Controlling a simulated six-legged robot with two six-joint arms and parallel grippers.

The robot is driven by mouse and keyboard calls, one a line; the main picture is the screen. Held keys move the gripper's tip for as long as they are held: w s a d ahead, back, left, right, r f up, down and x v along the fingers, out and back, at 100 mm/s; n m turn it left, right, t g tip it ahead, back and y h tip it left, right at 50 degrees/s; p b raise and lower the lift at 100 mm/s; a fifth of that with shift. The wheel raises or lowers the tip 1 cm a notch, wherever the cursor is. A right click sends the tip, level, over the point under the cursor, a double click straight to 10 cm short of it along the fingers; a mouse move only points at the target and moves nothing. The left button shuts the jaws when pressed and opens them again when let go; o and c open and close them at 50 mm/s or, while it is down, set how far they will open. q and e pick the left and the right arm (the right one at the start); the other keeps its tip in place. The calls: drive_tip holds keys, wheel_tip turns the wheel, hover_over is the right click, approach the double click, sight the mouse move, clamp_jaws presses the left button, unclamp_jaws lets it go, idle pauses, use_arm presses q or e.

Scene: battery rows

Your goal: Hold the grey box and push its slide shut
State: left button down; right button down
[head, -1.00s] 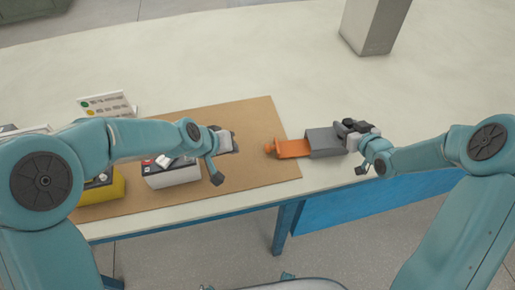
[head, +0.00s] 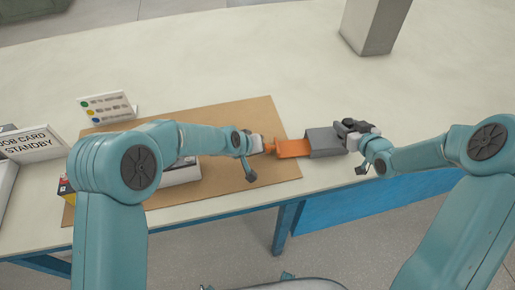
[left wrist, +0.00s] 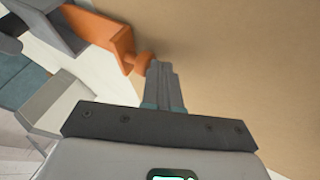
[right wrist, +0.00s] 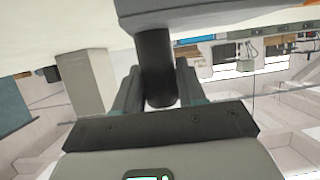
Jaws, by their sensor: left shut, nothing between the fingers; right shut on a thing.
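The grey box (head: 325,141) sits at the right edge of the brown mat, with its orange slide (head: 293,148) sticking out to the left. The slide ends in an orange knob, seen in the left wrist view (left wrist: 142,62). My left gripper (head: 264,146) is shut and empty. Its fingertips are at the knob end of the slide; I cannot tell whether they touch. My right gripper (head: 350,129) is at the box's right end. In the right wrist view it is shut on a dark round handle (right wrist: 155,65) below the grey box (right wrist: 195,12).
The brown mat (head: 240,115) lies on a pale table (head: 220,60). A white battery (head: 182,176) is partly behind my left arm. A card with coloured dots (head: 106,107) and a job card sign (head: 30,146) stand at left. A grey block (head: 372,25) stands far back.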

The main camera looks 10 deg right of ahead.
sight(277, 147)
drive_tip(key=shift+r, duration=0.1)
use_arm(q)
drive_tip(key=d, duration=0.9)
drive_tip(key=shift+s+d, duration=0.2)
drive_tip(key=shift+d, duration=0.2)
drive_tip(key=a, duration=0.1)
drive_tip(key=a+r, duration=0.1)
drive_tip(key=a, duration=0.3)
drive_tip(key=shift+s+r, duration=0.25)
use_arm(e)
drive_tip(key=shift+d, duration=0.1)
use_arm(q)
drive_tip(key=v, duration=0.8)
